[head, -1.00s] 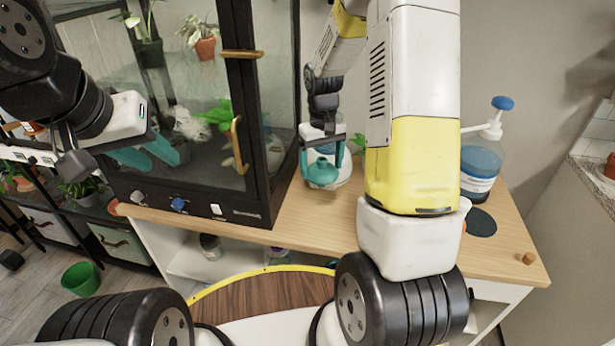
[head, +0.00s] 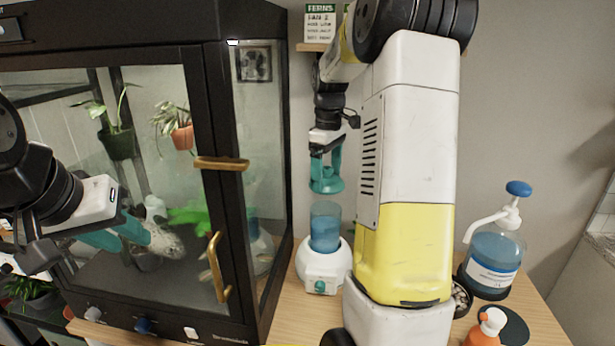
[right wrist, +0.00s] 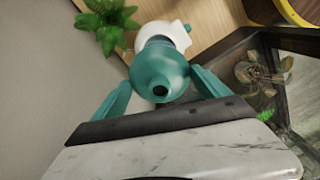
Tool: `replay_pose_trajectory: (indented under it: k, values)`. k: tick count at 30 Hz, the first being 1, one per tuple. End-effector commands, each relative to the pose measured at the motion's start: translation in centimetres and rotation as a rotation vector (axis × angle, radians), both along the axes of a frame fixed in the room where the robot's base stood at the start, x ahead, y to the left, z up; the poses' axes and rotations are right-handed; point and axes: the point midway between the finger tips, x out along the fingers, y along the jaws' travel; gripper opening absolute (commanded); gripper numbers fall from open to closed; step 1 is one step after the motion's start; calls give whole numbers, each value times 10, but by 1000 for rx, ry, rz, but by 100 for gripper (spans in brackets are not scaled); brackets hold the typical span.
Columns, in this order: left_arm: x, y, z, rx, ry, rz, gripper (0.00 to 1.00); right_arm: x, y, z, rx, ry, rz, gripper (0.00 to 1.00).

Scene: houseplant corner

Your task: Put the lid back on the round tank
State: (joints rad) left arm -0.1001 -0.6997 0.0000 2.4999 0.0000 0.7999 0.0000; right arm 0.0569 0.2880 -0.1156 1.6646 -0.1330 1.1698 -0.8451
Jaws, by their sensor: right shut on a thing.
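My right gripper (head: 326,172) is shut on the teal lid (head: 326,186) and holds it level above the round tank. The tank has a clear cylinder of blue liquid (head: 325,230) on a white base (head: 322,266). A small gap shows between lid and tank rim in the head view. In the right wrist view the lid (right wrist: 160,70) sits between the teal fingers and hides most of the tank, leaving part of its white base (right wrist: 178,36) visible. My left gripper (head: 125,233) is open and empty, in front of the glass cabinet.
The black-framed glass cabinet (head: 215,130) with brass handles stands just left of the tank. A green plant (right wrist: 108,22) is near the tank. My right arm hides part of the counter.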

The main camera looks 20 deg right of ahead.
Motion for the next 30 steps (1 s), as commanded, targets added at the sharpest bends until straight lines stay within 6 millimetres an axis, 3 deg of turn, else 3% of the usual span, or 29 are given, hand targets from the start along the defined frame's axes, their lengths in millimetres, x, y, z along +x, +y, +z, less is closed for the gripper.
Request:
replay_pose_trajectory:
  k: [18, 30]
  values:
    - [0, 0, 0, 0, 0, 0, 34, 0, 0, -53, 0, 1, -1, 12]
    - [0, 0, 0, 0, 0, 0, 34, 0, 0, -62, 0, 0, -1, 12]
